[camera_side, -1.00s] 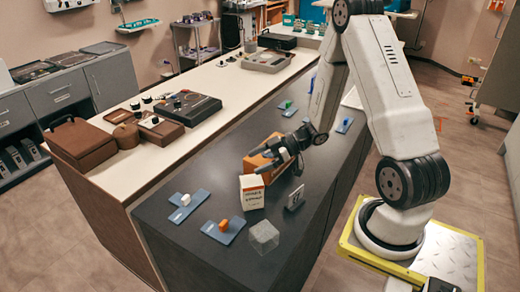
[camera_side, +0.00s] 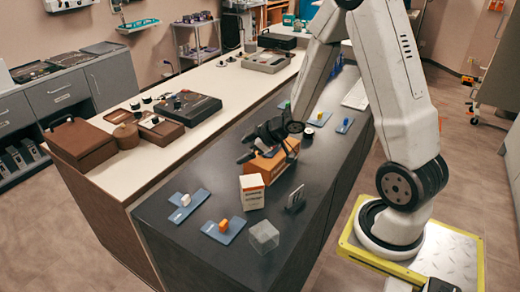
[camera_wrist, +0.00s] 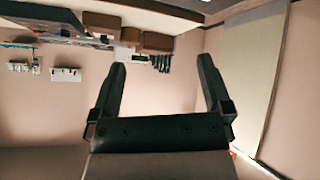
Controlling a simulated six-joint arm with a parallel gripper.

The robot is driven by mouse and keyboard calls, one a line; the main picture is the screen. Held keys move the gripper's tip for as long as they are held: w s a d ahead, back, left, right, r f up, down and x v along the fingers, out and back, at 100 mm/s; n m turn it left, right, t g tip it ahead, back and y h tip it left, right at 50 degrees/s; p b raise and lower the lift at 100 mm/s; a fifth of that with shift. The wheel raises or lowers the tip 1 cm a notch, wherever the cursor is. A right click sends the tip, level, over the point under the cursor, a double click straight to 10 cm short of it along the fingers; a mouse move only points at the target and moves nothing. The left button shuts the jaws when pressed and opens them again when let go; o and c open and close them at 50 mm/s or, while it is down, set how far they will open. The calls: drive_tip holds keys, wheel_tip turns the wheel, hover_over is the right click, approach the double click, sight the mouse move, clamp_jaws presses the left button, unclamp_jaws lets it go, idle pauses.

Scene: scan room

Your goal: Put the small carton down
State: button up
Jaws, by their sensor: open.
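The small carton (camera_side: 252,192), white with an orange top band and dark print, stands upright on the dark counter (camera_side: 180,245). My gripper (camera_side: 246,148) is open and empty above and behind the carton, apart from it. In the wrist view my gripper (camera_wrist: 160,82) shows its two fingers spread, with nothing between them. The wrist view looks out at the room, and the carton is not in it. An orange box (camera_side: 268,166) lies behind the carton, below my gripper and partly hidden by it.
A clear cube (camera_side: 263,236) and a small dark stand (camera_side: 296,198) are close to the carton. Blue plates (camera_side: 189,205) with small pieces lie at left; another blue plate (camera_side: 224,231) carries an orange piece. The white-topped bench (camera_side: 130,185) runs along the left.

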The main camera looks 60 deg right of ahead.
drive_tip(key=s+a+r+m+g+h, duration=0.1)
drive_tip(key=s+a+r+m+g, duration=0.1)
drive_tip(key=s+a, duration=0.3)
drive_tip(key=s+a+r+m+g+h, duration=0.1)
drive_tip(key=s+a+m+g, duration=0.2)
drive_tip(key=s, duration=0.4)
drive_tip(key=a+g, duration=0.1)
drive_tip(key=a, duration=0.1)
drive_tip(key=shift+s+a+r+m+g, duration=0.2)
drive_tip(key=shift+a+r+m+g, duration=0.1)
drive_tip(key=shift+r+m, duration=0.1)
